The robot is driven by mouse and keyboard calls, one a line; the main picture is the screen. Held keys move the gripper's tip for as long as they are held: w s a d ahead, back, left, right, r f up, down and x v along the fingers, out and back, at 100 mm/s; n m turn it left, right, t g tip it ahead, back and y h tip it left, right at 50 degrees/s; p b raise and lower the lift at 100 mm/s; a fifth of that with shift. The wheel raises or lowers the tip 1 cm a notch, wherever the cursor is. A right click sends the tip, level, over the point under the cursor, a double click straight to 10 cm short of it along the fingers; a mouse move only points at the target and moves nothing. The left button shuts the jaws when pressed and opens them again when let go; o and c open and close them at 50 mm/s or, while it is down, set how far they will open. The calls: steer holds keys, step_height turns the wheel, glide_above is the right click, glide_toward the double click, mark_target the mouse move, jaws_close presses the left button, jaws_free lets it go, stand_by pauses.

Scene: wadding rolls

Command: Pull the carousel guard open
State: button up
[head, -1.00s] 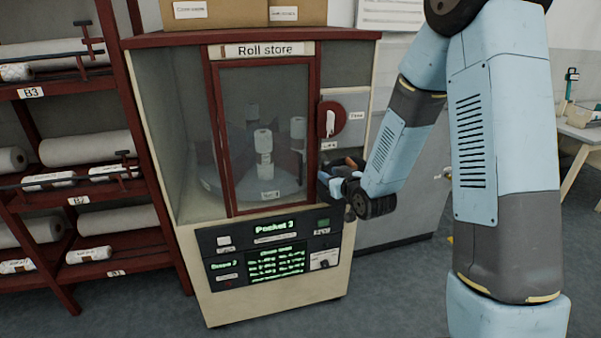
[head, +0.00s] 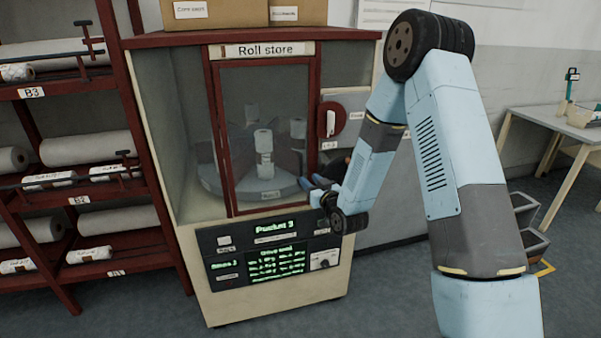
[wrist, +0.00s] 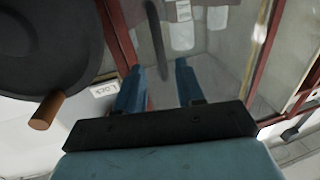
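The carousel guard (head: 222,150) is a red-framed clear door on the front of the roll store cabinet (head: 190,235). It looks shut, with white rolls (head: 264,145) on the carousel (head: 215,183) behind it. My gripper (head: 314,182) is at the lower right edge of the guard. In the wrist view my gripper (wrist: 158,66) is open, its two blue fingers pointing at the glass. A dark upright bar (wrist: 154,35), perhaps the guard's handle, shows between the fingers. I cannot tell whether they touch it.
A red disc with a white lever (head: 331,122) is right of the guard. A dark wheel with a brown knob (wrist: 46,110) is close to my gripper's left, by a "Lock" label (wrist: 104,90). A control panel (head: 270,247) is below the guard. Roll shelves (head: 85,205) stand left.

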mark_target(301, 171)
steer(key=x, duration=0.7)
steer(key=shift+w+a, duration=0.15)
steer(key=shift+w, duration=0.15)
steer(key=shift+c, duration=0.2)
jaws_close()
